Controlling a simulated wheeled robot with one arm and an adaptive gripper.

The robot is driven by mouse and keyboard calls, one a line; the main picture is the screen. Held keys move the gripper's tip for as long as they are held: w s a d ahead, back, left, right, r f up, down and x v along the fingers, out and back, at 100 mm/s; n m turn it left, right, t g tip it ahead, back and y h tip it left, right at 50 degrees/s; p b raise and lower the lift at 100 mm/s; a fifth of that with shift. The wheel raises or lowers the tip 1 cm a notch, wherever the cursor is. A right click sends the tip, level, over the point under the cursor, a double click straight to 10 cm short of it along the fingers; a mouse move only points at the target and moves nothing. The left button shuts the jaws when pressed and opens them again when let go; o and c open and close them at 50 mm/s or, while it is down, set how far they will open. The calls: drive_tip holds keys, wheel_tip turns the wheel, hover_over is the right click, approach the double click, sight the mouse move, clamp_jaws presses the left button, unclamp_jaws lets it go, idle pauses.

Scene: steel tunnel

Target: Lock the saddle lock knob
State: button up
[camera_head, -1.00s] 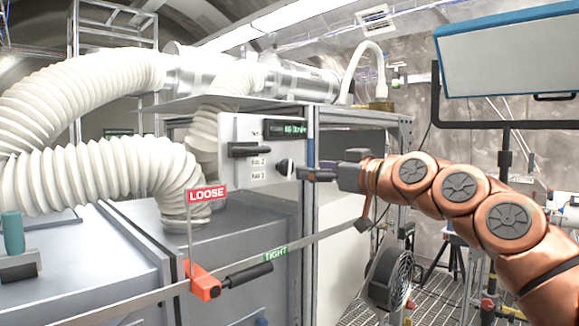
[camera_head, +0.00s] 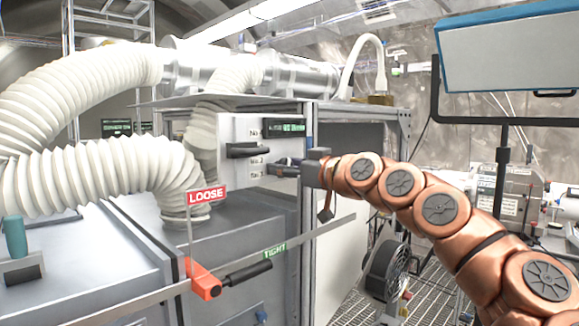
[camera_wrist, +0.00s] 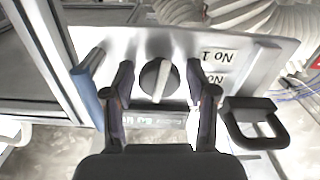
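A round dark knob (camera_wrist: 149,80) with a pale bar across its face is on the light panel (camera_head: 232,131). The wrist view shows it between the two fingers of my gripper (camera_wrist: 160,85), with gaps on both sides. My gripper (camera_head: 284,167) is open and close to the panel in the head view, where it hides the knob. A red clamp (camera_head: 201,280) with a black lever (camera_head: 247,273) sits on a metal rail in front, beside a red LOOSE sign (camera_head: 207,195) and a green TIGHT label (camera_head: 275,251). Which part is the saddle lock knob is not marked.
A black handle (camera_head: 243,150) projects from the panel near the fingers; it also shows in the wrist view (camera_wrist: 255,122). A blue strip (camera_wrist: 88,90) lies on the knob's other side. White ribbed hoses (camera_head: 105,178) fill the left. A fan (camera_head: 388,270) stands below my arm.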

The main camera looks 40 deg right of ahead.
drive_tip(key=c, duration=0.8)
drive_tip(key=shift+d+r, duration=0.1)
drive_tip(key=shift+d, duration=0.1)
drive_tip(key=shift+c, duration=0.5)
